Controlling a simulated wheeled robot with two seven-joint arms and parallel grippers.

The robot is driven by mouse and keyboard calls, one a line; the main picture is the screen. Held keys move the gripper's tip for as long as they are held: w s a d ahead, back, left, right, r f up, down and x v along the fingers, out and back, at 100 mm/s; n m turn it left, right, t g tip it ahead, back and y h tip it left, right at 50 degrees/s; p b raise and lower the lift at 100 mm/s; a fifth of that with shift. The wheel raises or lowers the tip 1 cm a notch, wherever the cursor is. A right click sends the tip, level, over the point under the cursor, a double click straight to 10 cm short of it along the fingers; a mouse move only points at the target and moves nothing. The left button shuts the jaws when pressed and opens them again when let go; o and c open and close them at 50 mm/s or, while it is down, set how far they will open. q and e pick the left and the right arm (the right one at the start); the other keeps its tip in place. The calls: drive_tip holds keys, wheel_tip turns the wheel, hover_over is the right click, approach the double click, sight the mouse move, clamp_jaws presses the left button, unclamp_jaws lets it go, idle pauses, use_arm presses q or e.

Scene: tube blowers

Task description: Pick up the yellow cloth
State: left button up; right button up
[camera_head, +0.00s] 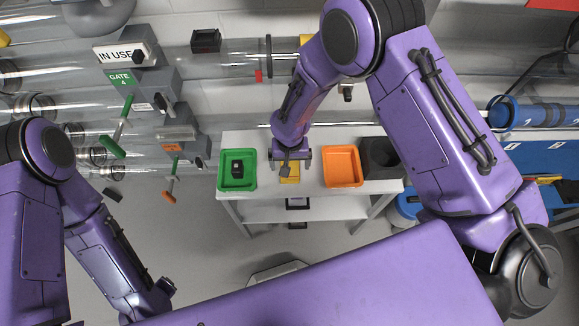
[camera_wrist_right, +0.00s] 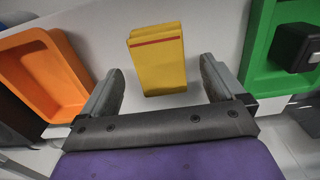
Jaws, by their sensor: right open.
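The yellow cloth (camera_wrist_right: 157,62) lies folded on the white table, with a red stripe near one end. In the head view only part of the cloth (camera_head: 290,176) shows below my right gripper (camera_head: 290,166). In the right wrist view the open fingers of my right gripper (camera_wrist_right: 163,88) stand on either side of the cloth's near end, apart from it and with nothing between them held. My left arm is at the left of the head view, and its gripper cannot be made out clearly.
A green tray (camera_head: 222,183) with a dark object (camera_head: 237,169) stands left of the cloth. An orange tray (camera_head: 343,184) and a dark bin (camera_head: 381,158) stand to the right. The white table (camera_head: 266,140) is otherwise mostly bare. Transparent tubes (camera_head: 235,62) run along the wall behind.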

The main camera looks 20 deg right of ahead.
wheel_tip(320, 180, down, 3)
drive_tip(key=shift+r, duration=0.1)
drive_tip(key=shift+c, duration=0.4)
drive_tip(key=c, duration=0.9)
drive_tip(key=shift+c, duration=0.3)
